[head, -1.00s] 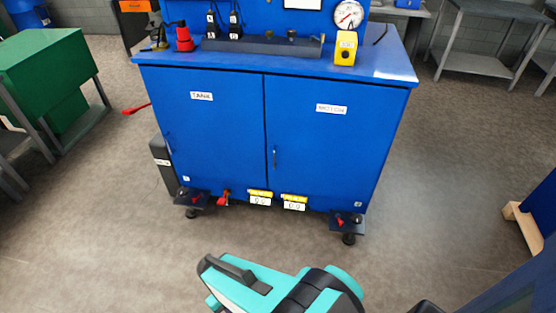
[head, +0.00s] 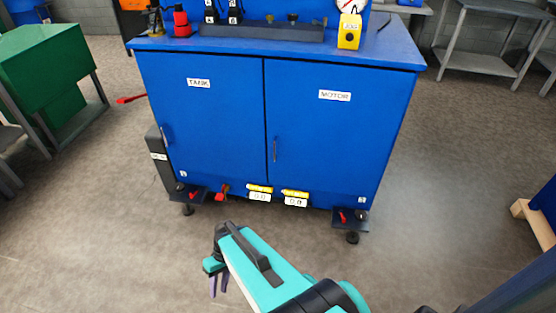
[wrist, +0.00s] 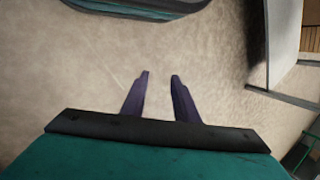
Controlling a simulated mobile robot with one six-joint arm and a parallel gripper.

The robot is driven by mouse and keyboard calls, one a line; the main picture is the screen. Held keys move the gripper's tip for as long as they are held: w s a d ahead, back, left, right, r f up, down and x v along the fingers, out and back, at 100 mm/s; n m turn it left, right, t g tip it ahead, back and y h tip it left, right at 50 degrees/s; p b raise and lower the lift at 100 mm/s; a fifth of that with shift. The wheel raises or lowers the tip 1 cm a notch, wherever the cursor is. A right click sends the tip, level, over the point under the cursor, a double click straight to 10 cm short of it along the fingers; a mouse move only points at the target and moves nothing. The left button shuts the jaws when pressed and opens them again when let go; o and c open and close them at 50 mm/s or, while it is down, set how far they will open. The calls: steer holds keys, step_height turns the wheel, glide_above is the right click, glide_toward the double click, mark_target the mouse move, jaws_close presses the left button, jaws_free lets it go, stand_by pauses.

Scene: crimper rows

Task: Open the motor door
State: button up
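The blue cabinet has two shut doors. The motor door (head: 335,137) is the right one, with a white MOTOR label (head: 334,95) and a thin upright handle (head: 275,150) near its left edge. The tank door (head: 208,125) is on the left, with its own handle (head: 166,135). My gripper (head: 218,287) is in front of the cabinet, low and left of the motor handle, touching nothing. In the wrist view my gripper (wrist: 160,77) shows two dark purple fingers apart, with only floor between them.
Levelling feet (head: 351,224) and yellow-tagged fittings (head: 295,196) stick out under the cabinet. A green box (head: 45,75) on a stand is at left, a metal table (head: 487,45) at back right. Floor in front of the cabinet is clear.

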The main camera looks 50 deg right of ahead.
mark_target(278, 151)
steer(key=w+d+t+y+b, duration=0.2)
steer(key=w+d+t+b, duration=0.4)
steer(key=w+d+b, duration=0.45)
steer(key=w+d+r+t+b, duration=0.2)
steer(key=w+d+t+b, duration=0.1)
steer(key=d, duration=0.5)
steer(key=w+d+r+t+b, duration=0.2)
steer(key=w+d+t, duration=0.1)
steer(key=d, duration=0.5)
steer(key=s+d+r+t+h+b, duration=0.2)
steer(key=s+d+r+b, duration=0.1)
steer(key=d, duration=0.6)
steer(key=s+d+r+t+h+b, duration=0.3)
steer(key=d+r, duration=0.3)
steer(key=d, duration=0.3)
steer(key=s+d+r+t+h+b, duration=0.2)
steer(key=d+r+b, duration=0.3)
steer(key=d, duration=0.4)
steer(key=shift+s+d+t+h, duration=0.15)
steer(key=shift+s+t+h, duration=0.2)
steer(key=shift+s, duration=0.2)
steer(key=shift+b, duration=0.3)
